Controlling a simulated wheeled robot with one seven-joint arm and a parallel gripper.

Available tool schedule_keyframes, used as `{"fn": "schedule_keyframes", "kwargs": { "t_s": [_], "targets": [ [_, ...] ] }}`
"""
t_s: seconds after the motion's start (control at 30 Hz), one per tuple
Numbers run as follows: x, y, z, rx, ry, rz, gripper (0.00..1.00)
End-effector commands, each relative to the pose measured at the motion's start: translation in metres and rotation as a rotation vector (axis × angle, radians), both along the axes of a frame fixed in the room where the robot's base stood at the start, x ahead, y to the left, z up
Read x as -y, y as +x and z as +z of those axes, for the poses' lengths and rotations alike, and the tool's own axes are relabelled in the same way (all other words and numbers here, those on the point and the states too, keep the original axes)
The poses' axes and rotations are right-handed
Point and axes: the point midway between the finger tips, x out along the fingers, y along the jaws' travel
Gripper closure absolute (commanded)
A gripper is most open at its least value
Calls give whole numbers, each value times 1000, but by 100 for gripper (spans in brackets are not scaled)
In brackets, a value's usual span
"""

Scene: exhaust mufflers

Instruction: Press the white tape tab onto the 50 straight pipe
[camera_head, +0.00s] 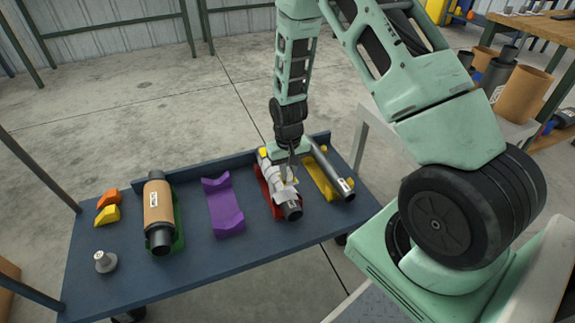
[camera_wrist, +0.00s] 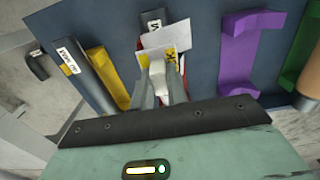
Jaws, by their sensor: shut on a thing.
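My gripper (camera_head: 288,178) is shut on a small white tab (camera_wrist: 160,78), which I take to be the tape tab. In the wrist view the fingers (camera_wrist: 162,70) point at a dark pipe (camera_wrist: 151,22) in a red cradle (camera_head: 265,194). White sheet-like pieces (camera_wrist: 166,37) lie around the pipe there; the fingers partly cover them. In the head view this pipe (camera_head: 292,211) shows its dark open end. A second grey pipe (camera_head: 334,170) with a white label lies in a yellow cradle (camera_head: 322,181) to the right. I cannot read which label says 50, nor tell whether the tab touches the pipe.
The blue table (camera_head: 125,185) also holds an empty purple cradle (camera_head: 222,207), a brown-wrapped muffler (camera_head: 158,212) in a green cradle, orange (camera_head: 107,198) and yellow (camera_head: 107,216) blocks, and a grey flanged part (camera_head: 105,262). A raised rim runs along the back.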

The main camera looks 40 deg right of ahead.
Motion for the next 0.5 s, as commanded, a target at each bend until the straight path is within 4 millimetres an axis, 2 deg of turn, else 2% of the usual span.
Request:
{"fn": "schedule_keyframes", "kwargs": {
  "t_s": [0.5],
  "targets": [
    [0,0,-34,1,0,2,100]
  ]
}}
